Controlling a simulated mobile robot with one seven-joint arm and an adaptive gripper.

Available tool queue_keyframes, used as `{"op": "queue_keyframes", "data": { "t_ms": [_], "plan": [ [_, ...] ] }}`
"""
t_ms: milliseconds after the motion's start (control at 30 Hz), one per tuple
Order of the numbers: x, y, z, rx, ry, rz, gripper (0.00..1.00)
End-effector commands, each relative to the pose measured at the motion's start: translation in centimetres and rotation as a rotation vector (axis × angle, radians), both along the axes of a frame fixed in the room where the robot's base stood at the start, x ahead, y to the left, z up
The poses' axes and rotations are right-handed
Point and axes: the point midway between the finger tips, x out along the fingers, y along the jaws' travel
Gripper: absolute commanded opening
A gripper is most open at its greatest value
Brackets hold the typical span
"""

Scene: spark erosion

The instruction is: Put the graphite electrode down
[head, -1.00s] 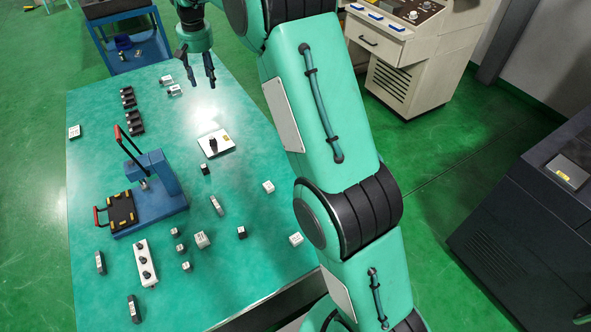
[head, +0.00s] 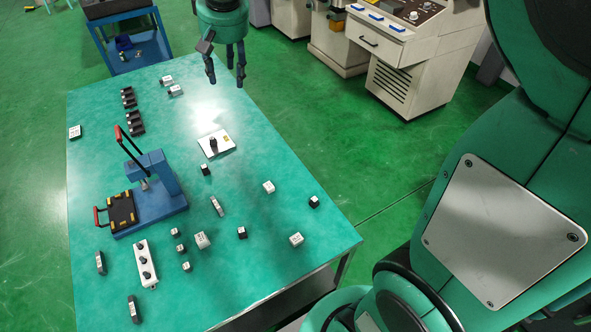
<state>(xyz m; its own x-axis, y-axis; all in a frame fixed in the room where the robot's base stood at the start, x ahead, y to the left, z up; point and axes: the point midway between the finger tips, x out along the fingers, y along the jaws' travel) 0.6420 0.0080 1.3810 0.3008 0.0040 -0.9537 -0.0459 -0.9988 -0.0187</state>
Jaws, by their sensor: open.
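My gripper (head: 226,80) is open and hangs near the table's far right edge, fingers pointing down. Nothing shows between its fingers. Several small dark blocks with pale tops are on the green table: one (head: 206,169) in front of a white plate, one (head: 242,232) nearer the front, and one (head: 314,201) near the right edge. A dark piece (head: 213,144) stands on the white plate (head: 225,149). Which of these is the graphite electrode I cannot tell. All are apart from my gripper.
A blue press (head: 160,187) with a red-tipped lever stands on the table's left (head: 90,270). A white strip with black knobs (head: 146,263), pale blocks (head: 201,240) and a row of dark pieces (head: 132,116) lie around. A blue cart (head: 125,62) stands behind.

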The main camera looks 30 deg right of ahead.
Motion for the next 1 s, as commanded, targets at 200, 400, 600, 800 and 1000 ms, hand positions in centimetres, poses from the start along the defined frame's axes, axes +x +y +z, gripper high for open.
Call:
{"op": "queue_keyframes", "data": {
  "t_ms": [200,400,600,800,1000],
  "plan": [
    [-6.3,-0.2,0.9,-0.003,-0.036,0.008,0.47],
    [-11.9,-0.4,0.9,-0.006,-0.067,0.015,0.47],
    [-17.3,-0.5,0.1,-0.01,-0.097,0.023,0.47],
    [-22.4,-0.6,-1.4,-0.014,-0.129,0.031,0.47],
    [-27.2,-0.7,-3.5,-0.019,-0.158,0.036,0.47]
  ]
}}
